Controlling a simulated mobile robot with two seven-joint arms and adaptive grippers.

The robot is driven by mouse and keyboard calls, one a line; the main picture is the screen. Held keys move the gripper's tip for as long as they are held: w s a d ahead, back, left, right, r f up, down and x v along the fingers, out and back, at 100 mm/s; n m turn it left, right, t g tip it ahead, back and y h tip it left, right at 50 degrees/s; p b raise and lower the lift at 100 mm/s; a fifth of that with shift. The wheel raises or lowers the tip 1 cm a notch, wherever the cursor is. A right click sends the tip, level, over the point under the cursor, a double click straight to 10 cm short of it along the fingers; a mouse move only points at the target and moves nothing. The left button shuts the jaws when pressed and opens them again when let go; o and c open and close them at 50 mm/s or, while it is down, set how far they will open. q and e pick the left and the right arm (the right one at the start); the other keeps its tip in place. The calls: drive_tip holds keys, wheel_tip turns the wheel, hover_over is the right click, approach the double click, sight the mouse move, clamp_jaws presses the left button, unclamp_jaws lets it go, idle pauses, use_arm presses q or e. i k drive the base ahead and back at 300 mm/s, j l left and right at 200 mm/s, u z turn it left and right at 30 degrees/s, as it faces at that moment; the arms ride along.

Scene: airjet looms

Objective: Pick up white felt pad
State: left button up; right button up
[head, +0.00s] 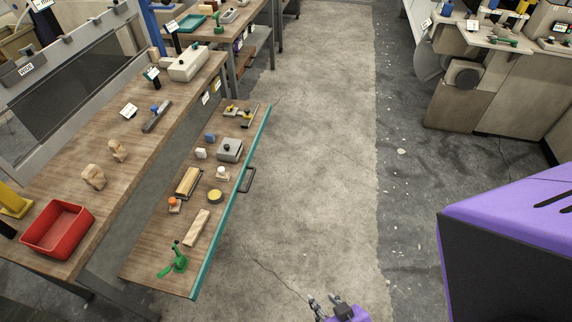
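A small white block (201,153) sits in the open drawer (150,262), next to a grey box with a dark knob (229,150). It may be the white felt pad, but it is too small to be sure. A second small whitish piece (222,173) lies nearer, just above a yellow round tin (215,196). My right gripper (325,303) is at the bottom edge, over the floor, to the right of the drawer and apart from it. Its fingers look spread and empty. My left gripper is out of view.
The drawer also holds a wooden block (196,228), a green clamp-like tool (175,262), a blue cube (210,138) and an orange-topped piece (174,203). A red bin (59,229) stands on the bench. The concrete floor (315,150) right of the drawer is clear.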

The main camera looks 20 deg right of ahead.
sight(220, 175)
drive_tip(key=z, duration=0.15)
drive_tip(key=i+l+u, duration=0.35)
drive_tip(key=i, duration=0.2)
drive_tip(key=i+l+u, duration=0.35)
drive_tip(key=i, duration=0.15)
drive_tip(key=j, duration=0.1)
